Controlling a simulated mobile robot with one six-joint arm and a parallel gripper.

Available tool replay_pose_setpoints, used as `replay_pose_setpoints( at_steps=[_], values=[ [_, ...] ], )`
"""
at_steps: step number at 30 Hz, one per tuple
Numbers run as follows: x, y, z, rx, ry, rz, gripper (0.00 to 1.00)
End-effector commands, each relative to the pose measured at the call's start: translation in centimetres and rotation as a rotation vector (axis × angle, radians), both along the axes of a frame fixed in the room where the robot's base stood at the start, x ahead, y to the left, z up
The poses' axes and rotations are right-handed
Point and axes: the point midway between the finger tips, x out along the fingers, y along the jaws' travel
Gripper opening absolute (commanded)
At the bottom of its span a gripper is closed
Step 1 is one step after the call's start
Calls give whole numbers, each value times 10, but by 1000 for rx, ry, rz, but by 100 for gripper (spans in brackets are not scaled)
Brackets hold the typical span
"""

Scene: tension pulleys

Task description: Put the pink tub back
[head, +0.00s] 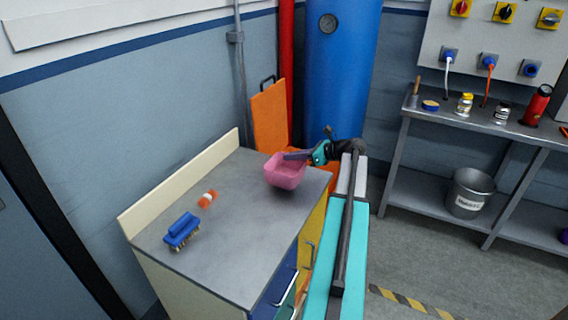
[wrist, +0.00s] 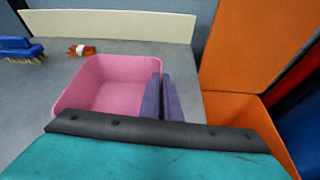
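The pink tub (head: 285,175) is upright at the right end of the grey worktop, near its back right corner. It also shows in the wrist view (wrist: 105,85), open at the top and empty inside. My gripper (head: 287,156) reaches in from the right. In the wrist view its two purple-grey fingers (wrist: 165,98) are close together at the tub's right wall, one inside and one outside, shut on that wall. I cannot tell for sure whether the tub's base touches the worktop. The tub's near edge is hidden by my gripper in the wrist view.
A blue brush (head: 182,231) and a small orange-and-white item (head: 207,199) lie on the worktop (head: 225,250) at left. A cream board backs it. An orange bin with its lid up (head: 268,115) stands beyond the right end. The worktop's middle and front are clear.

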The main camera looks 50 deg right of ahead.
Motion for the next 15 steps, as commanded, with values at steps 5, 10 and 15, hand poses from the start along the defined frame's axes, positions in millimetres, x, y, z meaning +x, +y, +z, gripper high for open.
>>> replay_pose_setpoints(
  at_steps=[5, 10, 15],
  values=[
    [25, 5, -2, 1, 0, 1, 0],
    [32, 6, -3, 1, -1, -1, 0],
    [31, 6, -3, 1, -1, -1, 0]
  ],
)
